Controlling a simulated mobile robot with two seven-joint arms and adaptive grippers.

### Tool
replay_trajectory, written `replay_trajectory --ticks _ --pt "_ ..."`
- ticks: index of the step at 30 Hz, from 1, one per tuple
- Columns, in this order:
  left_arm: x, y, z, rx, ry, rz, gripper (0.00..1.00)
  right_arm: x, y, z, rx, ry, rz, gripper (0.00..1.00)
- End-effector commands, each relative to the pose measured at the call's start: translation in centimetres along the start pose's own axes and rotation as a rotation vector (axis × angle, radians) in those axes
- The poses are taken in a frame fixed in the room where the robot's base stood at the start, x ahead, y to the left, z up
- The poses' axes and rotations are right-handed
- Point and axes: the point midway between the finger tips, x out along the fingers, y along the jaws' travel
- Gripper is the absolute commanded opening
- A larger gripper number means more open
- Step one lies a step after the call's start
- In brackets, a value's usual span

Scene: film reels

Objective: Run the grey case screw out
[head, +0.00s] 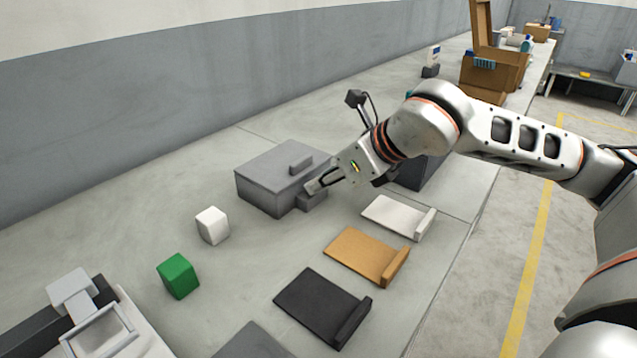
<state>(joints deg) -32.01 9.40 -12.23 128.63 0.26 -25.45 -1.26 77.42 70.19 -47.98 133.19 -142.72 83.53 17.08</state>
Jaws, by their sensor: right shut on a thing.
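The grey case (262,185) is a box on the table, with a small raised block (301,164) on its top. A small grey block-like part, which I take as the case screw (312,202), sticks out low at the case's right front side. My right gripper (314,187) reaches in from the right and is shut on this part, with its fingertips against it. The fingers hide some of it, and any thread cannot be seen. My left gripper is not in view.
White (212,225) and green (178,276) blocks stand left of the case. White (396,215), orange (362,254) and black (317,304) plates with raised ends lie in front. A dark box (422,172) is partly behind my arm. A grey fixture (98,330) stands lower left.

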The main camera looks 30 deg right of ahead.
Motion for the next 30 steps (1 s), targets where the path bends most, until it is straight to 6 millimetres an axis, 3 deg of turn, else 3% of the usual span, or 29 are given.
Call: replay_trajectory --ticks 8,18,30 --pt "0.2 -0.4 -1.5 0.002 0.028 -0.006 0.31 0.1 -0.7 0.0 -0.162 0.003 0.167 0.0" --pt "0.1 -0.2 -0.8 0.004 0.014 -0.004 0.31 0.2 -1.1 0.1 -0.314 0.002 0.319 0.0" --pt "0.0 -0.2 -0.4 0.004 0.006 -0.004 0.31 0.3 -1.2 0.0 -0.375 0.006 0.379 0.0"
